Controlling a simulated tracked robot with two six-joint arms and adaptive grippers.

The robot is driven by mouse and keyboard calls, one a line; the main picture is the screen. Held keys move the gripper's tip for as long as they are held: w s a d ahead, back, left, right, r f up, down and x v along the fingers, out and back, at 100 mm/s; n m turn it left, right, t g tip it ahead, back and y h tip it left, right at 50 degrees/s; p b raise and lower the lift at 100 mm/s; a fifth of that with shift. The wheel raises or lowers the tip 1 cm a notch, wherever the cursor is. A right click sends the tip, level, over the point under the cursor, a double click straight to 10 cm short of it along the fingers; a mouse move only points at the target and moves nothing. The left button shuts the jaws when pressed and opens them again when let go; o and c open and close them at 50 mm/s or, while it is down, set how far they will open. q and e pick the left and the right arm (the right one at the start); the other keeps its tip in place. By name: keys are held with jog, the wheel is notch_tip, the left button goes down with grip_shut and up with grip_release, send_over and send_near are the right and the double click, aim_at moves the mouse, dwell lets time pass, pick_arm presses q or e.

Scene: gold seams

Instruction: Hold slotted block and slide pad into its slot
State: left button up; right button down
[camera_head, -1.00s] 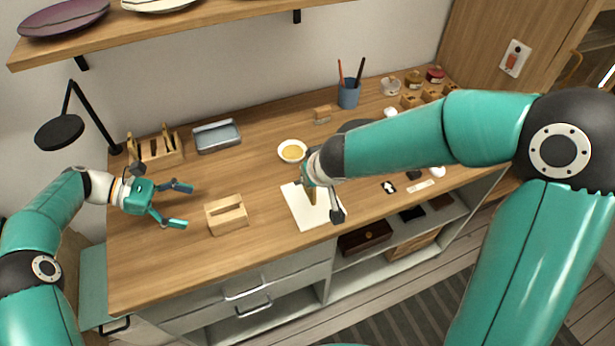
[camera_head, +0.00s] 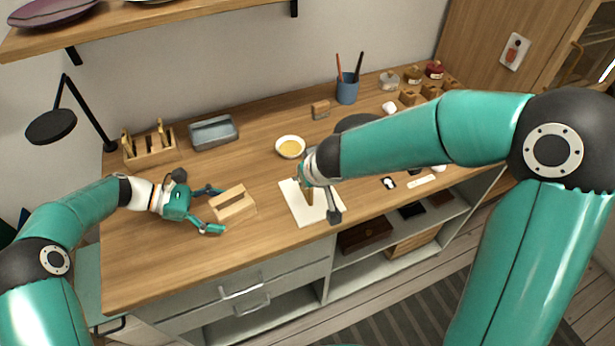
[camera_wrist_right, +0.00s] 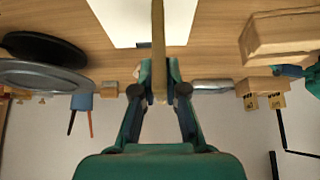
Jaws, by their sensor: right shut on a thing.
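The slotted block (camera_head: 236,210) is pale wood with a long slot in its top. It sits on the worktop left of the white sheet, and shows at the upper right of the right wrist view (camera_wrist_right: 280,38). My left gripper (camera_head: 215,209) is open at the block's left end, its fingers spread; I cannot tell whether they touch it. My right gripper (camera_head: 318,202) is shut on a thin tan pad (camera_wrist_right: 158,48), held edge-on in the right wrist view and above the sheet. The pad is partly hidden by the gripper in the head view (camera_head: 309,197).
The white sheet (camera_head: 296,206) lies right of the block. Behind stand a bowl (camera_head: 290,147), a grey tray (camera_head: 213,133), a wooden tool rack (camera_head: 150,152) and a blue pen cup (camera_head: 347,90). The front left worktop (camera_head: 150,270) is clear.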

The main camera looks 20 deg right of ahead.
pick_arm(q)
jog(key=c, duration=0.5)
jog(key=shift+c, duration=0.2)
